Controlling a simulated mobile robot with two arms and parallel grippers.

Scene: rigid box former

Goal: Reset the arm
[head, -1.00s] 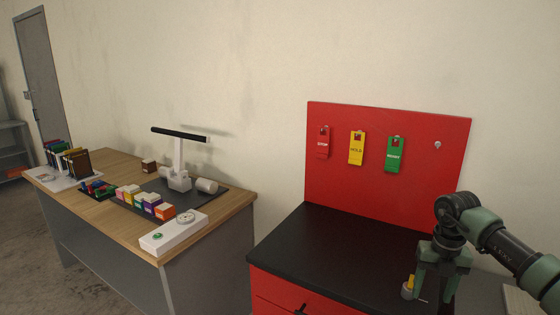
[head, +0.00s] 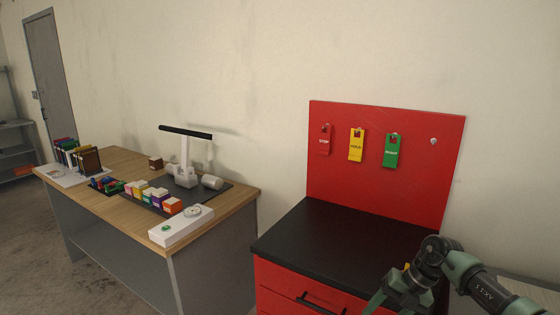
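My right arm comes in from the right, and its gripper (head: 378,302) is at the bottom edge, beside the front right of the red cabinet's black top (head: 325,236). It points down and left. Its fingertips are cut off or hard to make out, so I cannot tell whether it is open or shut. A small yellow bit (head: 406,267) shows just above the gripper; the rest of it is hidden. My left arm and gripper are not in view.
A red board (head: 330,185) behind the black top carries red (head: 323,140), yellow (head: 356,146) and green (head: 391,151) tags and an empty peg (head: 433,141). A wooden table (head: 120,160) with a white stand (head: 186,160) and several small boxes is left. The visible black top is mostly clear.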

